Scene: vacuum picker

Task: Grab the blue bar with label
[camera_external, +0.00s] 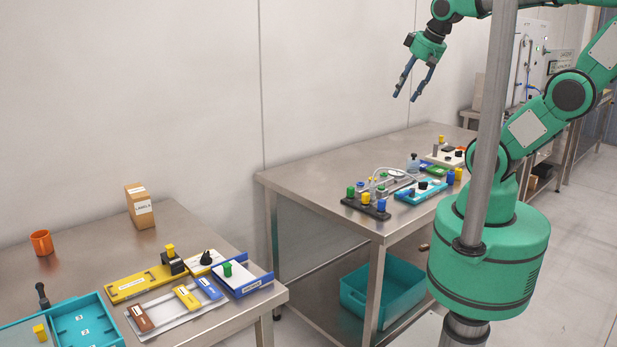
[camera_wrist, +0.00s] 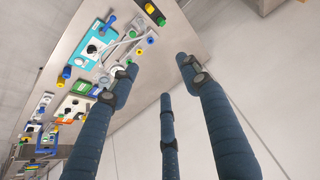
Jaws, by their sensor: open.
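A small blue bar with a white label (camera_external: 208,288) lies on a grey plate (camera_external: 176,318) on the near left table. A yellow labelled bar (camera_external: 186,297) and a brown labelled bar (camera_external: 139,318) lie on the same plate, to its left. My gripper (camera_external: 404,97) is open and empty, high above the second table and well away from the blue bar. In the wrist view, my blue fingers are spread with nothing between them. The wrist view looks toward the second table; I do not see the labelled blue bar there.
A white board with blue edges (camera_external: 243,284) stands close right of the bar. A yellow labelled plate (camera_external: 132,286), teal tray (camera_external: 84,325), orange cup (camera_external: 41,243) and cardboard box (camera_external: 139,206) share the table. The second table (camera_external: 318,178) holds several fixtures. A vertical grey pole (camera_external: 487,130) stands before my arm.

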